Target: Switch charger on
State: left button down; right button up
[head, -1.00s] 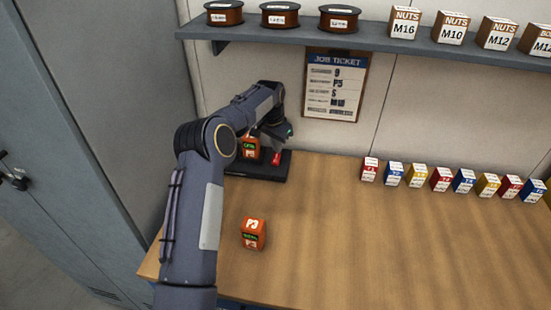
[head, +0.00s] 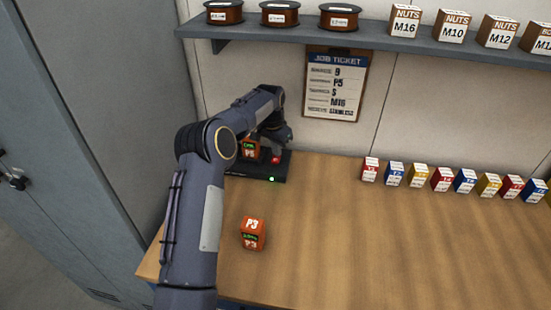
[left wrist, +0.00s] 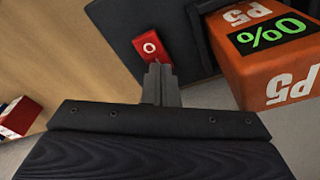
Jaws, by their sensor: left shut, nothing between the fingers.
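The charger (head: 240,171) is a black base at the back left of the bench. A green light (head: 271,179) glows on its front edge. Its red switch (head: 276,160), marked with a white O, also shows in the left wrist view (left wrist: 150,46). An orange P5 battery (head: 249,152) sits in the charger; in the left wrist view (left wrist: 262,60) its green display reads 0%. My left gripper (left wrist: 159,69) is shut and empty, its fingertips at the near edge of the switch; I cannot tell whether they touch. My right gripper is out of view.
An orange P3 battery (head: 253,234) stands on the bench (head: 340,250) in front of the charger. Several small coloured boxes (head: 441,179) line the back right. A shelf (head: 370,40) and job ticket (head: 333,85) are behind. The bench middle is clear.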

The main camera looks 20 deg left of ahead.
pick_arm(q)
notch_tip(320, 180, up, 7)
jog(key=p, duration=0.6)
dwell(0.3)
jog(key=shift+s+f, duration=0.1)
dwell(0.3)
